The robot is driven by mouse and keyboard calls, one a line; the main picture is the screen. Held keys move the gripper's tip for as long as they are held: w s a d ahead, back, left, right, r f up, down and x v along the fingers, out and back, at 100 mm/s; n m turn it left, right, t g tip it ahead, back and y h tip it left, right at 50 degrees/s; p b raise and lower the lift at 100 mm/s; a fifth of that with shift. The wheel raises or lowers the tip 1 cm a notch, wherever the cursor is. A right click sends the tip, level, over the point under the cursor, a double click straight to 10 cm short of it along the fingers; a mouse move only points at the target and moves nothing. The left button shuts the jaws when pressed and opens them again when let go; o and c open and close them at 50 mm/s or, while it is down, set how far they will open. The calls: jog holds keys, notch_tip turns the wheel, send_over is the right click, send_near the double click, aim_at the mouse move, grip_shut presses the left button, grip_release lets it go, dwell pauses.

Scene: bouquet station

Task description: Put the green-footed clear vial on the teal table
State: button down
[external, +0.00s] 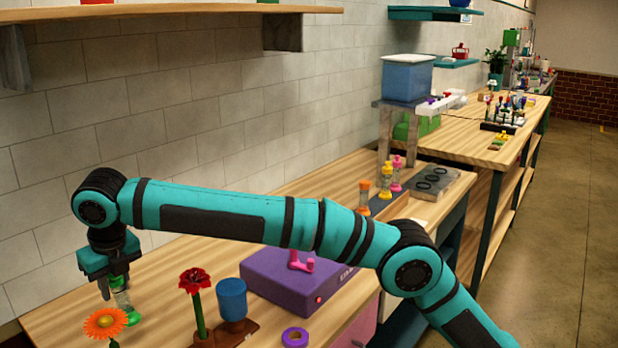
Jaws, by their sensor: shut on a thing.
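The green-footed clear vial (122,298) is at the lower left in the external view, with its green foot at the bottom. My gripper (112,287) points down and is shut on the vial's upper part. The vial is slightly tilted, over the left part of the wooden bench; I cannot tell whether its foot touches the wood. A teal piece (403,328) shows partly behind my arm at the lower right; I cannot tell whether it is the teal table.
An orange flower (105,323), a red flower (195,281) and a blue cup-like thing (232,299) stand near the vial. A purple box (290,280) and a purple tape roll (295,337) are to the right. Orange, yellow and pink-capped vials (386,182) stand farther back.

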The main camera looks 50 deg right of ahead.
jog(key=shift+s+x, duration=0.25)
jog(key=shift+x, duration=0.85)
jog(key=shift+s+x, duration=0.2)
jog(key=shift+x, duration=0.9)
jog(key=shift+s+x, duration=0.25)
jog(key=shift+x, duration=0.85)
jog(key=shift+f, duration=0.1)
jog(key=c, duration=1.1)
grip_release()
jog(key=shift+f, duration=0.1)
jog(key=v, duration=1.1)
jog(key=shift+s+r, duration=0.1)
jog(key=shift+r, duration=0.5)
